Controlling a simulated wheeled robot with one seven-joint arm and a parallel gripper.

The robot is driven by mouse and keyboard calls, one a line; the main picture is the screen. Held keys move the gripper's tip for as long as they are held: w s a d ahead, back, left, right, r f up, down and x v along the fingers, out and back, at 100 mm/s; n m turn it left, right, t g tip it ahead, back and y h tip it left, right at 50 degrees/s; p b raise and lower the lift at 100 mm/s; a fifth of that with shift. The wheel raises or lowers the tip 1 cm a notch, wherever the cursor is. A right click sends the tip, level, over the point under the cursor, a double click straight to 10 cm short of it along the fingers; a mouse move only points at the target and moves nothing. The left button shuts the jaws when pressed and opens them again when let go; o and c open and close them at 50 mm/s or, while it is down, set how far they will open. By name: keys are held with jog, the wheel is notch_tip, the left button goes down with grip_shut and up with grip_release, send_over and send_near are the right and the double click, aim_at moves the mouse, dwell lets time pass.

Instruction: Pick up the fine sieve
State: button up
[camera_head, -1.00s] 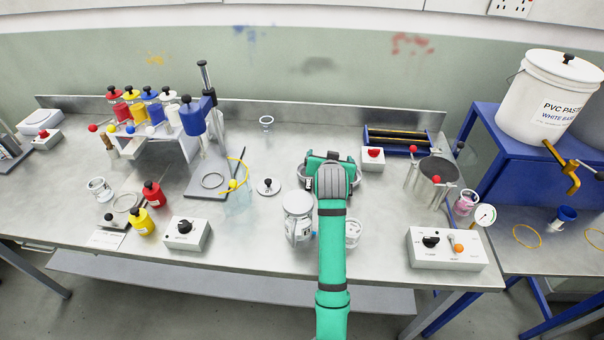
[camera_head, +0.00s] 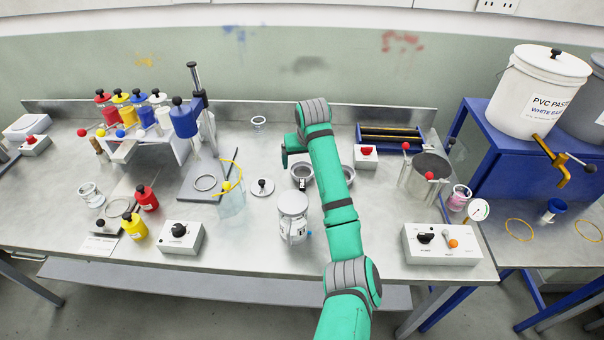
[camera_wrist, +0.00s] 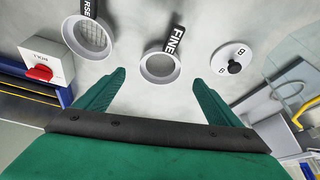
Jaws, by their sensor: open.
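The fine sieve (camera_wrist: 160,66) is a small grey ring-shaped cup with a black tag reading "FINE", lying on the metal bench. It also shows in the head view (camera_head: 301,177), just left of my arm. My gripper (camera_wrist: 158,79) is open and empty in the wrist view, its two green fingers pointing toward the fine sieve from either side, apart from it. In the head view my gripper (camera_head: 288,151) is behind the sieve, its fingertips unclear. A similar sieve (camera_wrist: 90,37), its tag partly cut off to "RSE", lies beside it; my arm partly hides it in the head view.
A round lidded disc with a black knob (camera_head: 262,187) lies left of the fine sieve. A white-lidded jar (camera_head: 293,215) stands in front of it. A clear beaker (camera_head: 231,198) stands left.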

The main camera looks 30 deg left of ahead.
aim_at(303, 169)
jog(key=shift+x, duration=3.05)
jog(key=c, duration=1.2)
